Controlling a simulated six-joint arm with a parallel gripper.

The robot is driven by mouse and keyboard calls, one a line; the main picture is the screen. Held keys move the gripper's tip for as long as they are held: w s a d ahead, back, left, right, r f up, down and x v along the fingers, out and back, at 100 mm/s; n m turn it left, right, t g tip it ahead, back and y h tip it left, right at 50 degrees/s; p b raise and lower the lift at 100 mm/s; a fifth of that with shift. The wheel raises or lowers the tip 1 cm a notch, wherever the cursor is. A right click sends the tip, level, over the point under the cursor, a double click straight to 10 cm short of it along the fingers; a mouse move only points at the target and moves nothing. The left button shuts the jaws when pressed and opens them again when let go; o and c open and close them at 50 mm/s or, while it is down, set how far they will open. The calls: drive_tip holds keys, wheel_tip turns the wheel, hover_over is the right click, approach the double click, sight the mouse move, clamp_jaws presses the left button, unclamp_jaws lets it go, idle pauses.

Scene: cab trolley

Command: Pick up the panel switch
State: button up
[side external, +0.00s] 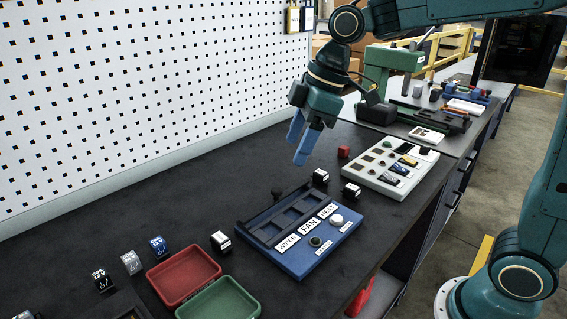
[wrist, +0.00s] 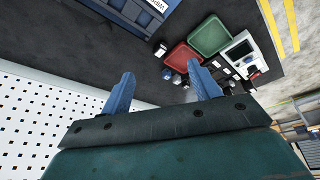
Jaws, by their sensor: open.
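Several small switch-like blocks stand on the dark bench; I cannot tell which one the task means. Two black ones with white faces (side external: 320,177) (side external: 351,190) stand behind the blue panel (side external: 318,257), which has empty slots and WIPER, FAN and HEAT labels. Another black and white block (side external: 220,241) stands left of the panel; a similar block shows in the wrist view (wrist: 160,48). Blue (side external: 157,245), grey (side external: 131,262) and black (side external: 101,279) blocks stand farther left. My gripper (side external: 299,143) is open and empty above the bench, behind the panel, with its blue fingers apart (wrist: 160,72).
Red (side external: 183,275) and green (side external: 220,300) trays lie at the front left. A green press (side external: 388,65) stands farther back. The pegboard wall (side external: 130,90) borders the bench.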

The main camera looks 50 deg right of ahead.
sight(220, 238)
drive_tip(key=w+a+f+n+g+y, duration=0.1)
drive_tip(key=w+a+f+n, duration=0.2)
drive_tip(key=w+f, duration=0.2)
drive_tip(key=w+a+f+n+g, duration=0.1)
drive_tip(key=w+a+f+n, duration=0.2)
drive_tip(key=w, duration=0.4)
wheel_tip(220, 238, down, 2)
drive_tip(key=shift+w+f+n+g+y, duration=0.25)
drive_tip(key=shift+n+g+y, duration=0.15)
drive_tip(key=shift+n, duration=0.4)
drive_tip(key=shift+f, duration=0.1)
drive_tip(key=shift+x, duration=6.8)
drive_tip(key=shift+d, duration=0.15)
drive_tip(key=c, duration=0.7)
